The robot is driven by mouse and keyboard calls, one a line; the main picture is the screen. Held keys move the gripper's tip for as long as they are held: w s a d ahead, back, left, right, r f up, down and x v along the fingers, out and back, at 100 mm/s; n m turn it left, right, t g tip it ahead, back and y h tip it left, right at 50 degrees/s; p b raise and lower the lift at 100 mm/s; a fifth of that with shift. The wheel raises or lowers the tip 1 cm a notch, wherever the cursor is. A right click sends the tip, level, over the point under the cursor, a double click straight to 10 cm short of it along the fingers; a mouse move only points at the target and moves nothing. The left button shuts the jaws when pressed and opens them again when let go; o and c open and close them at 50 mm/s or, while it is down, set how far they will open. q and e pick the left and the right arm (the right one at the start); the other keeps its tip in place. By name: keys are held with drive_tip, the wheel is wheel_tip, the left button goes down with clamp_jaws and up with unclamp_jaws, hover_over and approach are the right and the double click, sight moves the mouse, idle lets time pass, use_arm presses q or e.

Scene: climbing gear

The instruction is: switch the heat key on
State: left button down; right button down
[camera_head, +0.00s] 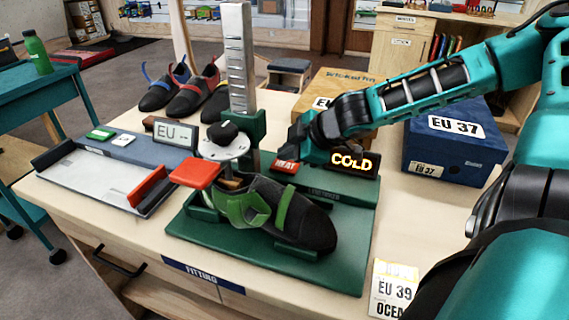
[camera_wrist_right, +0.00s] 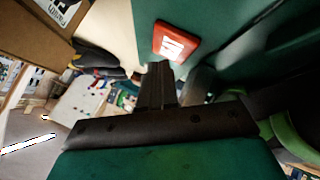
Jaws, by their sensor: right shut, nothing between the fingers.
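The heat key is a red block with white lettering (camera_head: 286,166) on the green fitting stand (camera_head: 340,215). It also shows in the right wrist view (camera_wrist_right: 176,42). Beside it, a dark display (camera_head: 352,163) reads "COLD" in glowing letters. My right gripper (camera_head: 296,137) is shut and empty, just above and behind the key in the head view. In the right wrist view its closed fingers (camera_wrist_right: 159,78) appear just below the key, with no clear contact. A green and black climbing shoe (camera_head: 270,211) sits on the stand in front of the key. My left gripper is out of view.
A tall metal scale (camera_head: 238,60) rises left of my right gripper. A blue box (camera_head: 455,140) and a cardboard box (camera_head: 335,90) stand behind the stand. A red pad (camera_head: 195,173) and a measuring tray (camera_head: 100,178) lie left. An EU 39 card (camera_head: 393,290) is at front right.

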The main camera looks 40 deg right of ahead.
sight(288, 167)
drive_tip(key=shift+f+b, duration=0.3)
drive_tip(key=shift+f, duration=0.3)
idle(0.4)
drive_tip(key=shift+r+p, duration=0.5)
drive_tip(key=shift+r, duration=0.15)
wheel_tip(288, 167, up, 6)
drive_tip(key=p, duration=0.6)
